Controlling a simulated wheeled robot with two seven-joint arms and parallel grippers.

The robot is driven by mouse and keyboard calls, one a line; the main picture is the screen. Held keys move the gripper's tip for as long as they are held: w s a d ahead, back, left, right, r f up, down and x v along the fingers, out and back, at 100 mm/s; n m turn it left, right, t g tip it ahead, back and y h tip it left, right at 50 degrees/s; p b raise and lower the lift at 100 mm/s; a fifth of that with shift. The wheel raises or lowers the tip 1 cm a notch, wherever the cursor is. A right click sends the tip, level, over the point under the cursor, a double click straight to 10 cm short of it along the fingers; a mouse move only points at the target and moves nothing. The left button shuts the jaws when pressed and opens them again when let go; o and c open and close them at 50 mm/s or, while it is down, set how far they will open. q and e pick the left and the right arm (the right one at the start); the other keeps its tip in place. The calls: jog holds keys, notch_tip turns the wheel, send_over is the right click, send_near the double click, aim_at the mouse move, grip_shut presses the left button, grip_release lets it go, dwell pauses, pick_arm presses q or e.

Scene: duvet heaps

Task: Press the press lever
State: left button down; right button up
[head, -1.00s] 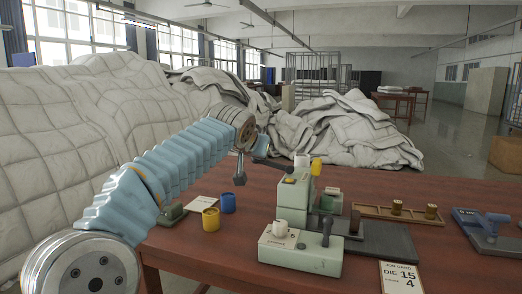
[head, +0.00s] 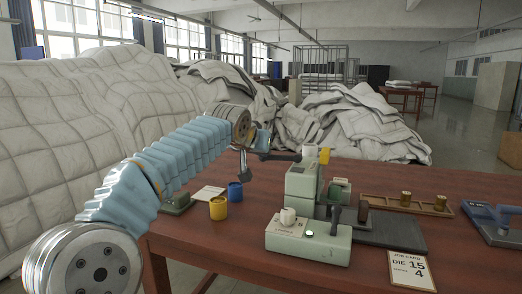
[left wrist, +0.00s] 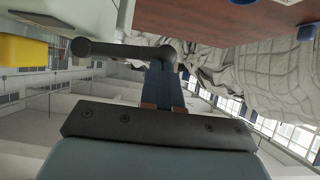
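The pale green press (head: 302,182) stands on the red-brown table (head: 195,240). Its dark lever (head: 282,156) sticks out to the left, near level, from the top of the press. The lever also shows in the left wrist view (left wrist: 125,50), crossing just beyond my fingertips. My left gripper (head: 262,142) is at the lever's left end, its blue fingers together as one narrow shape (left wrist: 160,85). They look shut and very near the lever; I cannot tell whether they touch. My right gripper is not in view.
A yellow mug (head: 218,208) and a blue mug (head: 235,192) stand left of the press. A white mug (head: 288,216) is on its base. A wooden rack (head: 410,204), blue tool (head: 492,220) and job card (head: 411,268) lie right. Duvet heaps (head: 85,130) rise behind.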

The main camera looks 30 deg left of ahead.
pick_arm(q)
jog(key=shift+f, duration=0.1)
jog(key=w+r+p+v, duration=0.1)
jog(key=r+p+v, duration=0.1)
jog(key=v, duration=1.1)
jog(key=shift+w+a+r+p, duration=0.15)
jog(key=shift+a+r+p, duration=0.1)
jog(key=shift+a+p, duration=0.1)
